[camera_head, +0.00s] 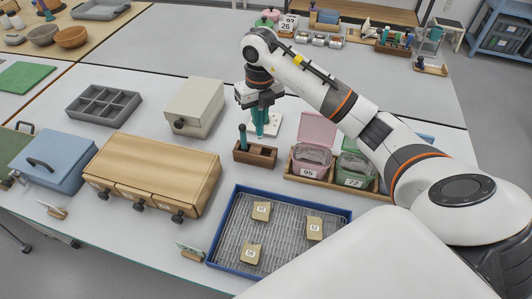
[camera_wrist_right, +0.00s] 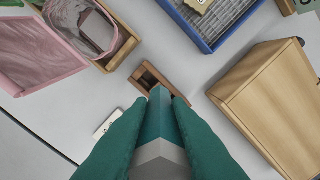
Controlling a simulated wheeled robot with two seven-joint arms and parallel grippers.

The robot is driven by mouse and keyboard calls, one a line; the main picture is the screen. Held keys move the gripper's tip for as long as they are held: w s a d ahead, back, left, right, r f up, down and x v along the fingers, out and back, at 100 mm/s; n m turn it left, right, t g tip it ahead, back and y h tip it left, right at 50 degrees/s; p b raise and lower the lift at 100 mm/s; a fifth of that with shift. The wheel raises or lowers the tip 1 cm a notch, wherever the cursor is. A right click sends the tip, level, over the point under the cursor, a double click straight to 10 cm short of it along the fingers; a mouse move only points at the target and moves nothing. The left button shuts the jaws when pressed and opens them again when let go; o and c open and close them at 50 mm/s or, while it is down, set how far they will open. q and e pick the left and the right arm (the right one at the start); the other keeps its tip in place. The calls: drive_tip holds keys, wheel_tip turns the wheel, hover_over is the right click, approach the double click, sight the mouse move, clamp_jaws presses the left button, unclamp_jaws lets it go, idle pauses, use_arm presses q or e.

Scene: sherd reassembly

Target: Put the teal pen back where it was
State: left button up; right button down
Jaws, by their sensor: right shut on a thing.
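My right gripper (camera_head: 262,118) is above the small wooden pen holder (camera_head: 255,155) in the head view, pointing down. It is shut on the teal pen (camera_wrist_right: 160,125), which shows between its dark green fingers in the wrist view. The pen's far end overlaps the wooden holder (camera_wrist_right: 151,80) in that view; whether it touches the holder I cannot tell. An open slot of the holder shows beside the pen. Another dark teal pen-like thing (camera_head: 243,136) stands upright in the holder's left part. My left gripper is not in view.
Right of the holder are a pink lidded box (camera_head: 312,153) and a green box (camera_head: 354,170) in a wooden tray. A blue-rimmed tray (camera_head: 236,190) with sherds lies in front. Wooden drawers (camera_head: 158,165) stand left. A beige box (camera_head: 195,106) is behind.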

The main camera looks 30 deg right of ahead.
drive_tip(key=shift+d+f+m, duration=0.3)
drive_tip(key=shift+f+m, duration=0.15)
drive_tip(key=shift+f, duration=1.6)
drive_tip(key=shift+d+f+m, duration=0.35)
drive_tip(key=shift+f+m, duration=0.15)
drive_tip(key=shift+f, duration=1.6)
drive_tip(key=shift+d+f+m, duration=0.3)
drive_tip(key=shift+f+m, duration=0.15)
drive_tip(key=shift+f, duration=1.6)
drive_tip(key=c, duration=1.3)
unclamp_jaws()
drive_tip(key=shift+c, duration=0.2)
drive_tip(key=shift+r, duration=0.1)
drive_tip(key=shift+r+p, duration=0.25)
drive_tip(key=shift+p, duration=0.2)
wheel_tip(320, 180, up, 12)
drive_tip(key=b, duration=0.1)
drive_tip(key=shift+r, duration=0.2)
